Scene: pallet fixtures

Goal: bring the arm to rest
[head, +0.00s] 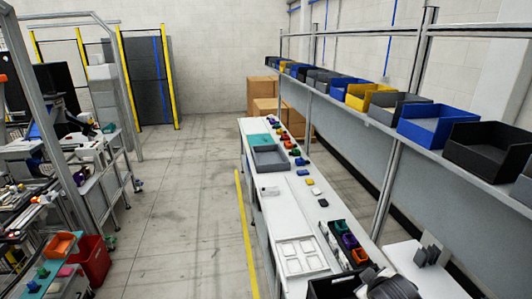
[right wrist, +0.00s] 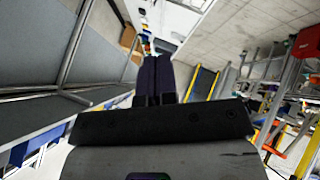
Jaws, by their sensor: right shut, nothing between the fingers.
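My right gripper (right wrist: 158,62) shows in the right wrist view with its two dark fingers pressed together and nothing between them. It points out over the room, clear of any object. In the head view a rounded grey and black part of my right arm (head: 388,285) shows at the bottom edge, over the near end of the white workbench (head: 285,208). The right fingers cannot be made out in the head view. My left arm and gripper are in neither view.
On the bench are a grey tray (head: 270,158), a white fixture (head: 300,256) and small coloured parts. A shelf of bins (head: 430,125) runs along the right. A cluttered workstation (head: 60,170) with a red bin (head: 92,260) stands left. The floor (head: 185,200) between is clear.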

